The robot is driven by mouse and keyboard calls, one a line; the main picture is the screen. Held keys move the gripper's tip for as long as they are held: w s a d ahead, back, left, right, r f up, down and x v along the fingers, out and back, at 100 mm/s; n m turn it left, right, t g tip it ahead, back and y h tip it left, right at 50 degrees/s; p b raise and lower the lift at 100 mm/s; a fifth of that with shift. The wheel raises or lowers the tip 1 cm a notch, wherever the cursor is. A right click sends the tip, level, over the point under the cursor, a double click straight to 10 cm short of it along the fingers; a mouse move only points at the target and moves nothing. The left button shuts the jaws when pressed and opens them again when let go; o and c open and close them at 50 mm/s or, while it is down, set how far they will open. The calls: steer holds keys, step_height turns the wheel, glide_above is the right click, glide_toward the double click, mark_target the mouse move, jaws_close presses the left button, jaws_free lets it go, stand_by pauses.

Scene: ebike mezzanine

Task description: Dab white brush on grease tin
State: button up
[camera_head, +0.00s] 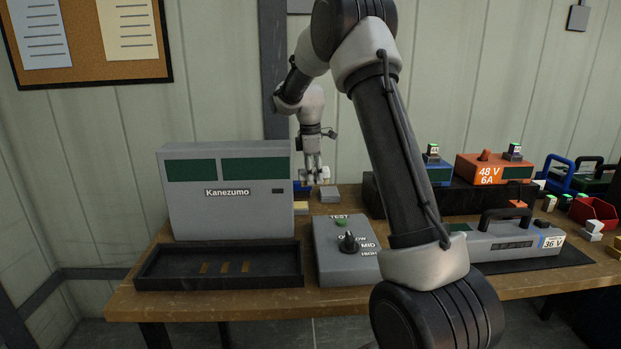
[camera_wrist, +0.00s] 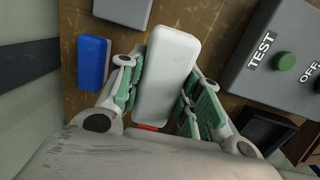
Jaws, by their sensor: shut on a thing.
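My gripper (camera_head: 313,176) hangs over the back of the workbench, between the Kanezumo box and the test box. It is shut on a white block-like object, which looks like the white brush (camera_wrist: 168,75). In the wrist view the white object lies between the green finger pads (camera_wrist: 160,98). Its working end cannot be made out; a small red patch (camera_wrist: 148,127) shows at its lower end. No clear grease tin can be told. A small grey block (camera_head: 330,195) on the bench also shows at the top of the wrist view (camera_wrist: 124,10).
A blue block (camera_wrist: 93,62) lies left of my gripper in the wrist view. The grey Kanezumo box (camera_head: 225,192), a black tray (camera_head: 160,282) and the test box (camera_head: 337,265) with its green button surround the spot. Chargers (camera_head: 490,170) and a red bin (camera_head: 594,212) stand at right.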

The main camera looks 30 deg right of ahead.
steer(key=shift+w+a+r, duration=0.15)
steer(key=shift+w+r, duration=0.05)
steer(key=shift+w, duration=0.25)
steer(key=shift+f, duration=0.1)
steer(key=shift+f, duration=2.85)
steer(key=shift+f, duration=0.65)
stand_by(0.4)
steer(key=shift+r, duration=3.55)
